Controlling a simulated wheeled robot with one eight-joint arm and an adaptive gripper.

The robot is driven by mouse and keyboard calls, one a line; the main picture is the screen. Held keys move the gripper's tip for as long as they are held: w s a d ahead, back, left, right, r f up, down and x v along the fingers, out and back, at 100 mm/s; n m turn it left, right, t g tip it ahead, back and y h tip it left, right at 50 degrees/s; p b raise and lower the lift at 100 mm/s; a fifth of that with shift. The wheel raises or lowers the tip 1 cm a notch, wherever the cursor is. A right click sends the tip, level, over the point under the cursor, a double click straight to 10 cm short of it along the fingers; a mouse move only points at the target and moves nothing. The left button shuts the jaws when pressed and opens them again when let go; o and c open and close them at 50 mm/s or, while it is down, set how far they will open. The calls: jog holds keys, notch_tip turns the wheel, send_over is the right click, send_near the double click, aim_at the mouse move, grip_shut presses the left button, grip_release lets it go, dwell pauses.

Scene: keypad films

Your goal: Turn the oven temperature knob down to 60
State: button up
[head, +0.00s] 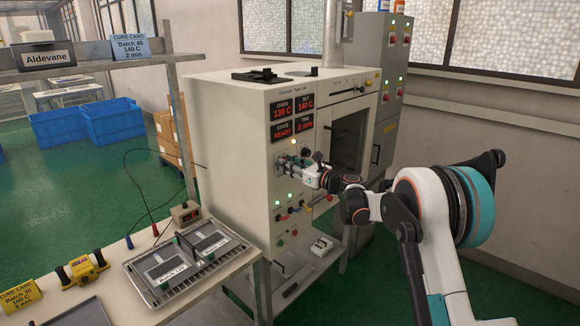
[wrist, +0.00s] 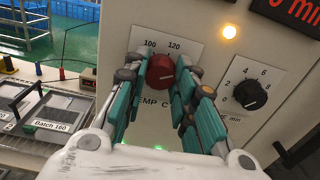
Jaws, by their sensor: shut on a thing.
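The oven (head: 268,100) is a beige cabinet with red displays on its front. They read OVEN 139 C, SET 140 C, STATE READY and TIME 0 min. The red temperature knob (wrist: 160,72) is on a white dial plate marked TEMP C, with 100 and 120 readable above it; the other marks are hidden by my fingers. My gripper (wrist: 160,80) is shut on the red knob, one teal finger on each side. In the head view my gripper (head: 285,166) is at the oven panel below the displays and hides the knob.
A black timer knob (wrist: 250,95) is just right of my gripper. An amber lamp (wrist: 229,32) is lit above it. Lower on the panel are several small buttons (head: 283,216). A bench with a tray (head: 185,262) stands at the left front; a shelf post (head: 180,110) rises beside it.

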jog(key=shift+f+m+b, duration=0.2)
jog(key=shift+m+b, duration=1.55)
jog(key=shift+m, duration=14.65)
jog(key=o, duration=1.1)
jog(key=shift+c, duration=0.2)
